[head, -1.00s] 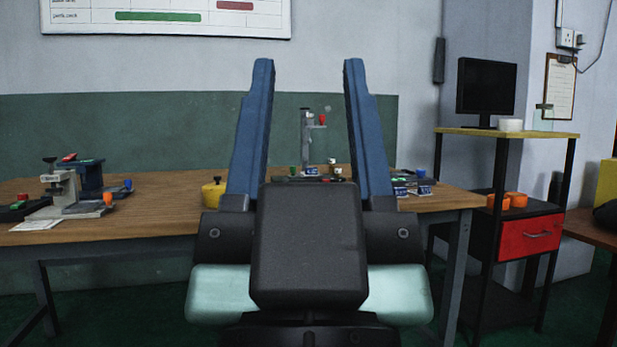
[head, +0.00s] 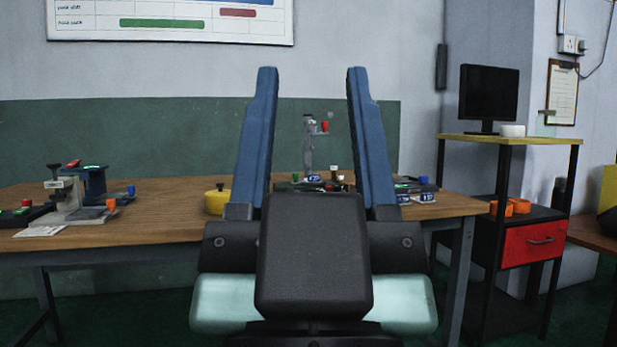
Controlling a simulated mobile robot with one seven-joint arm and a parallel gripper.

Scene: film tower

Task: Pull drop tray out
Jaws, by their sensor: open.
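My gripper (head: 312,72) is open and empty, its two blue fingers pointing up in the middle of the head view. Between the fingers, farther off on the wooden bench (head: 150,212), stands a slim grey tower (head: 308,145) with a red knob (head: 325,127) on its side. Small dark, green and blue-and-white parts lie around its foot. My gripper body hides the bench in front of it. I cannot tell which part is the drop tray. My gripper appears apart from the bench things.
A grey device (head: 68,200) with orange and blue knobs stands at the bench's left. A yellow pot (head: 216,200) stands left of my gripper. At right, a shelf stand (head: 505,138) carries a monitor (head: 488,93) and has a red drawer (head: 535,245). A clipboard (head: 562,92) hangs on the wall.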

